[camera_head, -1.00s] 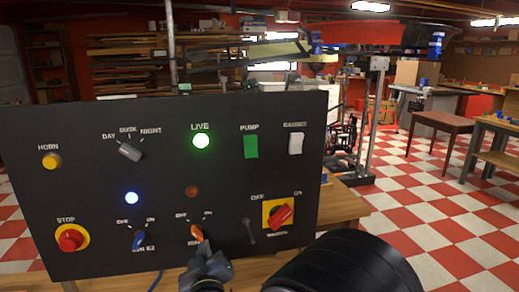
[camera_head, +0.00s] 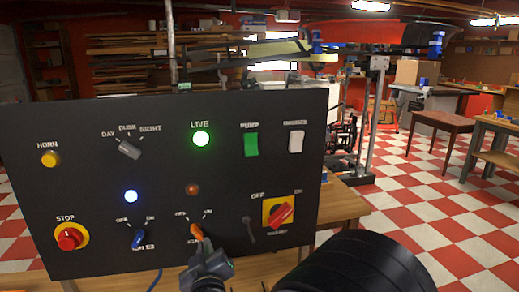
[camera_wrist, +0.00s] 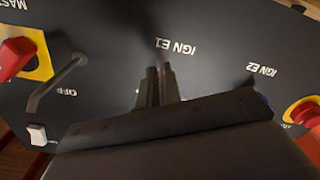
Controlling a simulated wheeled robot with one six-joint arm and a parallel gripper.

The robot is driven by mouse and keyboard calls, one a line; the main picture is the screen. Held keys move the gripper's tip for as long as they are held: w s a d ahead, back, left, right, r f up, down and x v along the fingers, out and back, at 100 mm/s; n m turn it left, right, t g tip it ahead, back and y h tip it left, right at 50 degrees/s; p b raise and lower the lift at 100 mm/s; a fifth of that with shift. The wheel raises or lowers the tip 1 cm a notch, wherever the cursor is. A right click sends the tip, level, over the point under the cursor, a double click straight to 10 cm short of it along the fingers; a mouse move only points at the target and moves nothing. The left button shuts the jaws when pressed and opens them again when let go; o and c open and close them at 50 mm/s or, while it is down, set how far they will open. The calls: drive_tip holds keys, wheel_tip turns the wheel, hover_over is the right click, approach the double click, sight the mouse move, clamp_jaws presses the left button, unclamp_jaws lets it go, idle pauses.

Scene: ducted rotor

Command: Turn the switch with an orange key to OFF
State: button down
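The orange key (camera_head: 197,231) is on the lower middle of the black control panel (camera_head: 90,215), between OFF and ON marks. Its top tilts up and left, toward the OFF mark. The round lamp (camera_head: 193,189) above it looks dull brown, not lit. My gripper (camera_head: 206,246) is just below and in front of the orange key. In the wrist view, my gripper's fingers (camera_wrist: 157,78) are close together beside the IGN E1 label, with no orange between them. The key is hidden there, and whether the fingertips touch it I cannot tell.
To the right are a grey lever (camera_head: 249,231) and a red master switch (camera_head: 282,214) on a yellow plate.

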drive_tip(key=shift+w+r, duration=0.1)
drive_tip(key=shift+r, duration=0.4)
drive_tip(key=shift+d+f+b, duration=0.15)
drive_tip(key=shift+f+b, duration=0.15)
drive_tip(key=shift+b, duration=0.1)
drive_tip(key=v, duration=0.6)
drive_tip(key=shift+f, duration=0.3)
drive_tip(key=shift+r+p, duration=0.1)
drive_tip(key=shift+p, duration=0.2)
